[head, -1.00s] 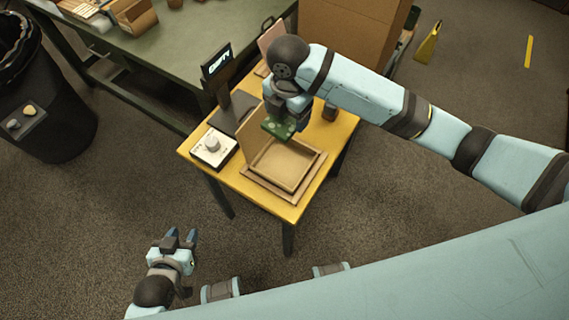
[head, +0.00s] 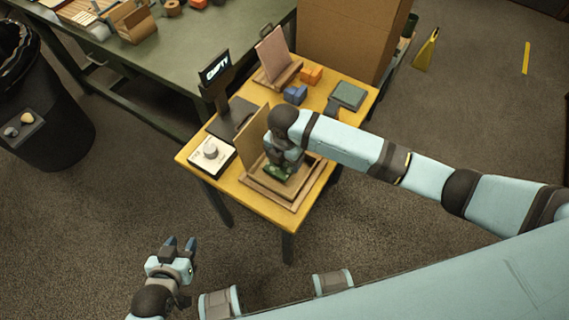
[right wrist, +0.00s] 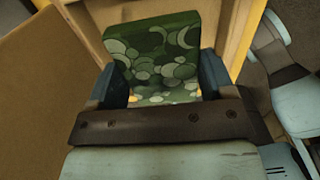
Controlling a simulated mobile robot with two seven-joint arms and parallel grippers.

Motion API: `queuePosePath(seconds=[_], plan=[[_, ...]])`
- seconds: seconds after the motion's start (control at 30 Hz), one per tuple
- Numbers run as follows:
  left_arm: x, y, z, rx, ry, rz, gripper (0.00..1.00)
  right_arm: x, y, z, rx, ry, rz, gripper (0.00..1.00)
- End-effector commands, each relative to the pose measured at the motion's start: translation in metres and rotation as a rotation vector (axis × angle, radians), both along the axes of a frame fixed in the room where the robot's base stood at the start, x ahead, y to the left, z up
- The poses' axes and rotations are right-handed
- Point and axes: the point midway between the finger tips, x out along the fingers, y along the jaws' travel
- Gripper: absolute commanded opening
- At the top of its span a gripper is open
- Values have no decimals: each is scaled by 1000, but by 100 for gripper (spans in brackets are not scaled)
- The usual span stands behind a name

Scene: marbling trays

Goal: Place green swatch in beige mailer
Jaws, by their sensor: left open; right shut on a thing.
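The green swatch (head: 279,171) has a marbled pattern of pale and dark green rounds. My right gripper (head: 283,163) is shut on it, over the open beige mailer (head: 296,187) on the yellow table. In the right wrist view the swatch (right wrist: 156,60) sits between the two fingers, with the mailer (right wrist: 237,35) around and below it. I cannot tell whether the swatch touches the mailer's floor. The mailer's raised lid (head: 256,135) stands on its left side. My left gripper (head: 180,245) is open and empty, low in front of the table.
A white box with a knob (head: 212,154) and a dark display (head: 214,75) stand left of the mailer. Blue (head: 296,94) and orange (head: 312,75) blocks, a grey-green square (head: 348,95) and a pink panel on a stand (head: 272,55) are at the back.

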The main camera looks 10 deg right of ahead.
Motion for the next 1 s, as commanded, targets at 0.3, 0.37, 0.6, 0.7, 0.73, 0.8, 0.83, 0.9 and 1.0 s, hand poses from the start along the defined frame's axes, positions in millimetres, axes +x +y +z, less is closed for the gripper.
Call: queuePosePath(seconds=[0.3, 0.37, 0.6, 0.7, 0.73, 0.8, 0.83, 0.9, 1.0], plan=[[0, -1, -3, -3, 2, 1, 43, -1, 0, -40, 0, 1, -1, 52], [0, -1, -2, -3, 2, 1, 43, 0, 0, -39, 0, 0, 0, 52], [1, -1, -2, -4, 1, 1, 43, -1, 0, -41, -1, 1, 0, 52], [1, -1, -2, -4, 1, 1, 43, 0, 0, -42, -1, 1, 0, 89], [1, -1, -2, -4, 1, 1, 43, 0, 0, -42, -1, 1, 0, 96], [1, -1, -2, -4, 1, 1, 43, 0, 0, -42, -1, 1, 0, 100], [1, -1, -2, -4, 1, 1, 43, 0, 0, -42, -1, 1, 0, 100], [1, -1, -2, -4, 1, 1, 43, 0, 0, -42, -1, 1, -1, 100], [1, -1, -2, -4, 1, 1, 43, 0, 0, -40, 0, 0, -1, 100]])
